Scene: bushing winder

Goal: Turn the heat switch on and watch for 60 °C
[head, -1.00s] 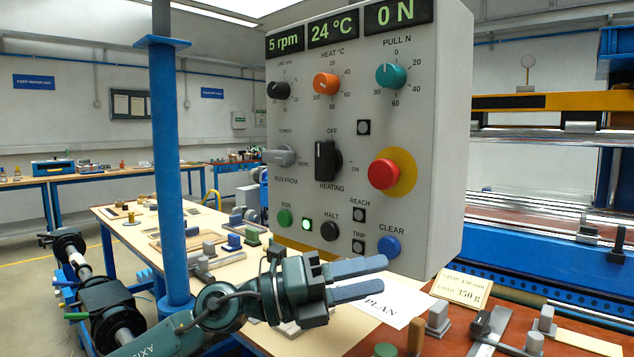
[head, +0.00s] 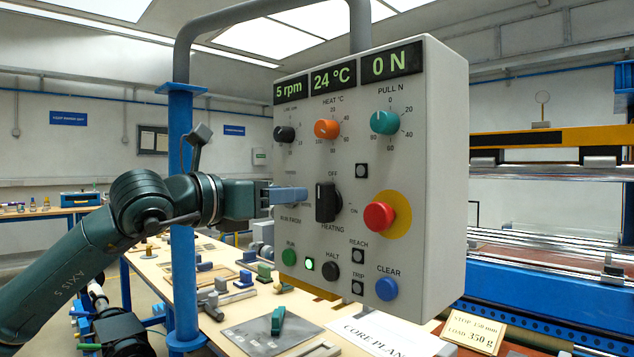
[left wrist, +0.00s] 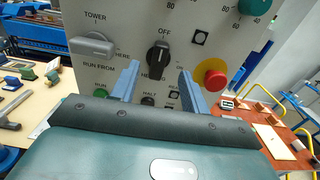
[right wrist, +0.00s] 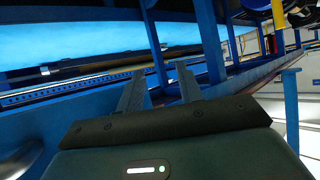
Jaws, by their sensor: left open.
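The heat switch (head: 326,203) is a black knob marked HEATING on the grey control panel (head: 440,190). Its handle stands upright, toward OFF; ON is to its right. The temperature display (head: 333,80) reads 24 °C. My left gripper (head: 306,195) is open in front of the panel, just left of the switch in the head view. In the left wrist view the switch (left wrist: 158,57) shows between the two spread fingers, apart from both. My right gripper (right wrist: 160,72) shows only in the right wrist view, open and empty, away from the panel.
A red stop button (head: 379,216) on a yellow disc sits right of the switch. The grey tower selector (left wrist: 93,45) is to its left. Green RUN (head: 289,257), black HALT (head: 331,270) and blue CLEAR (head: 387,289) buttons are below. A table with parts stands under the panel.

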